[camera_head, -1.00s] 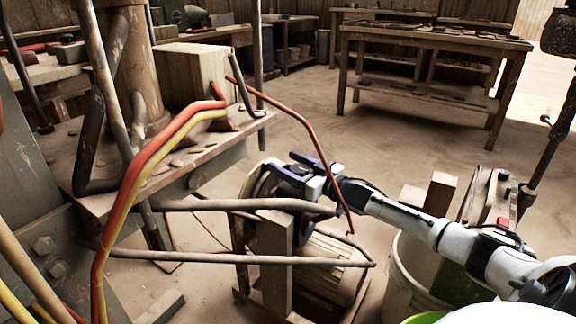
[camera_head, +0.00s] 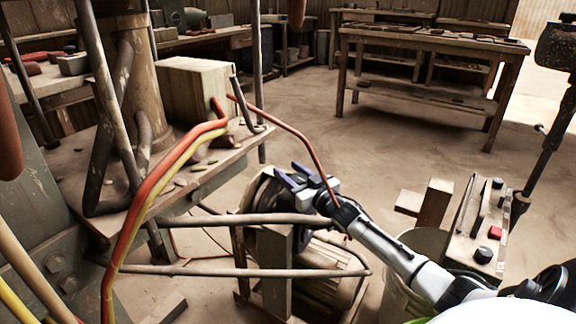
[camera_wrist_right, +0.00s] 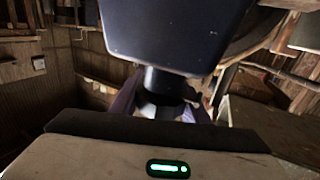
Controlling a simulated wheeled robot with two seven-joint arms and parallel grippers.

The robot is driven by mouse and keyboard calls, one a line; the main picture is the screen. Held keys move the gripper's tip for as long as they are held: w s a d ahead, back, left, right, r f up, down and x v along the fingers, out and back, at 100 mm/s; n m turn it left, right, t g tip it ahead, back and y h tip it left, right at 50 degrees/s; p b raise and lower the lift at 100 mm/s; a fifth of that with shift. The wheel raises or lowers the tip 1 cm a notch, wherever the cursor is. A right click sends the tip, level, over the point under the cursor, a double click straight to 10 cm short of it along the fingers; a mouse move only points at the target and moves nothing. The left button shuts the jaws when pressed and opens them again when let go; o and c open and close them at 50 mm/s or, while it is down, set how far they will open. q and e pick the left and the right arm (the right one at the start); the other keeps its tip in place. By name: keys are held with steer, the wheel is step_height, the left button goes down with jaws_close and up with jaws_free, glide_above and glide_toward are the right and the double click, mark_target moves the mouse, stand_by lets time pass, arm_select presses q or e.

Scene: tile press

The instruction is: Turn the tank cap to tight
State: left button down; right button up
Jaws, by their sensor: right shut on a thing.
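My right gripper (camera_head: 293,175) reaches in from the lower right in the head view, beside the dark round end of a motor-like machine (camera_head: 262,192). Its purple fingers point up and left. In the right wrist view, the fingers (camera_wrist_right: 158,112) are on either side of a short dark cylinder (camera_wrist_right: 162,88), which appears to be the tank cap. The cylinder meets a large dark blue-black block (camera_wrist_right: 175,30), perhaps the tank. In the head view I cannot make out the cap, and no turn mark shows. My left gripper is not in view.
A bent rusty pipe frame (camera_head: 230,271) stands in front of the machine. Red and yellow hoses (camera_head: 150,190) and a thin red rod (camera_head: 300,137) cross nearby. A box with a red button (camera_head: 494,232) stands at the right. Open floor (camera_head: 345,150) lies behind.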

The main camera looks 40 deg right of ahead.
steer(key=m+h, duration=0.1)
steer(key=m+h+p, duration=0.1)
steer(key=m+g+h, duration=0.1)
steer(key=h, duration=0.1)
steer(key=shift+d+p, duration=0.3)
steer(key=shift+p, duration=0.05)
steer(key=shift+s+d+f+m+g+h, duration=0.1)
steer(key=shift+m+g+h, duration=0.2)
steer(key=shift+h, duration=0.25)
steer(key=shift+s+d+m+g+h, duration=0.1)
steer(key=shift+m+g+h, duration=0.1)
steer(key=shift+m+h, duration=0.3)
steer(key=shift+s+d+m+g+h+b, duration=0.1)
steer(key=shift+d+m+g+h+b, duration=0.15)
steer(key=shift+m+g+h+b, duration=0.5)
steer(key=shift+s+d+m+g+h+b, duration=0.2)
steer(key=shift+m+g+h+b, duration=0.1)
steer(key=shift+m+g+h, duration=0.35)
steer(key=shift+s+d+m+g+h+b, duration=0.1)
steer(key=shift+d+m+g+h+b, duration=0.2)
steer(key=shift+h, duration=0.55)
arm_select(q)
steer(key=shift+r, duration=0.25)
arm_select(e)
steer(key=shift+r, duration=0.2)
steer(key=o, duration=0.8)
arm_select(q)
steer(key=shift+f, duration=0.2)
arm_select(e)
steer(key=shift+o, duration=1.3)
